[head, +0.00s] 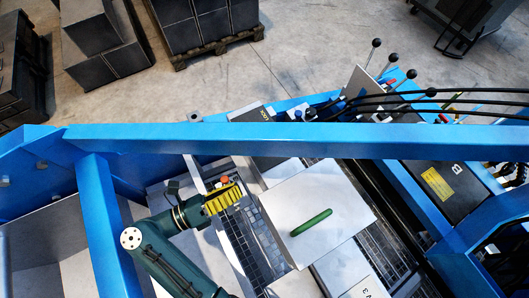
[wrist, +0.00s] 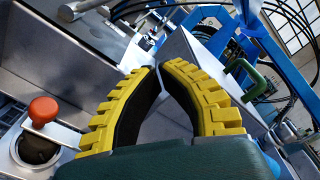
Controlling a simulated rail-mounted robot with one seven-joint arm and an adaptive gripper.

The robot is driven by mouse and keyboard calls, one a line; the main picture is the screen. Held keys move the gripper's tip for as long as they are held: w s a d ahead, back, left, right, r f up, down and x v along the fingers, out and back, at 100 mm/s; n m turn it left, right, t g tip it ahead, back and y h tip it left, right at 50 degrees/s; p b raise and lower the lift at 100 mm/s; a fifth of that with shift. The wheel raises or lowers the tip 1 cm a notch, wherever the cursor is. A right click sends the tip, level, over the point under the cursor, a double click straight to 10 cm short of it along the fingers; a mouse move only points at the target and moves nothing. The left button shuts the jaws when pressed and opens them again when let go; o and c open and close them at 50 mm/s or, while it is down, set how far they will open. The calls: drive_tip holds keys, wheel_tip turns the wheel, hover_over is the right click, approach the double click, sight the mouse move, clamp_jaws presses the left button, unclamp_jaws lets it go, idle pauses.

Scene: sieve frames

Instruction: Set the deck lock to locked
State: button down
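A lever with a red-orange ball knob (wrist: 43,109) stands at the left of the wrist view. It has a flat light metal arm on a dark round pivot in a pale collar. I take it for the deck lock, but no label on it is readable. In the head view a small red knob (head: 225,180) shows right by the yellow fingers. My gripper (wrist: 160,68) has yellow ribbed fingers with black pads. Its tips come together and nothing is seen held between them. The lever is left of the fingers, apart from them. The gripper also shows in the head view (head: 222,199).
A blue beam (head: 300,138) crosses above the work area. A grey plate with a green handle (head: 311,222) lies right of my gripper, and the handle also shows in the wrist view (wrist: 240,69). Black-knobbed levers (head: 393,57) and black hoses stand at the upper right.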

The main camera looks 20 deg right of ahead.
drive_tip(key=d, duration=0.6)
drive_tip(key=w+d+b, duration=0.1)
drive_tip(key=d, duration=0.2)
drive_tip(key=shift+d+f, duration=0.1)
drive_tip(key=shift+d, duration=0.15)
drive_tip(key=w+r, duration=0.1)
drive_tip(key=w+d+r+b, duration=0.1)
drive_tip(key=w, duration=0.1)
drive_tip(key=shift+w+r, duration=0.15)
drive_tip(key=shift+w, duration=0.15)
drive_tip(key=shift+s+d, duration=0.1)
drive_tip(key=shift+r, duration=0.1)
